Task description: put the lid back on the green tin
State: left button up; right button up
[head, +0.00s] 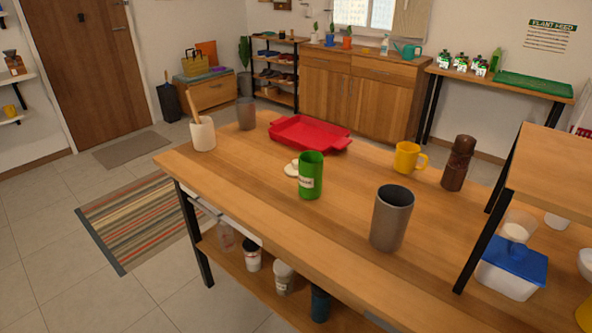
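The green tin (311,182) stands upright near the middle of the wooden table and has a pale label on its side. Its top looks uncovered, though the inside is hard to make out. A pale, round, flat piece (291,168), which looks like a lid, lies on the table just behind and left of the tin, partly hidden by it. Neither of my grippers shows in the head view.
On the table (250,204) are a red tray (310,133), a yellow mug (408,158), a brown grinder (458,163), a grey cup (391,218), another grey cup (246,113) and a white pot (203,135) with a wooden utensil. A raised shelf (555,165) stands at right. The table's front left is clear.

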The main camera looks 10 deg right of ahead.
aim_at(310, 176)
jog(key=i+j, duration=0.25)
jog(key=i+j+z, duration=0.1)
jog(key=i+j, duration=0.15)
jog(key=j, duration=0.2)
jog(key=i+j, duration=0.2)
jog(key=j, duration=0.15)
jog(key=i+j+z, duration=0.1)
jog(key=i+j, duration=0.35)
jog(key=j, duration=0.3)
jog(key=i+j, duration=0.2)
jog(key=j, duration=0.2)
jog(key=i+l+z, duration=0.05)
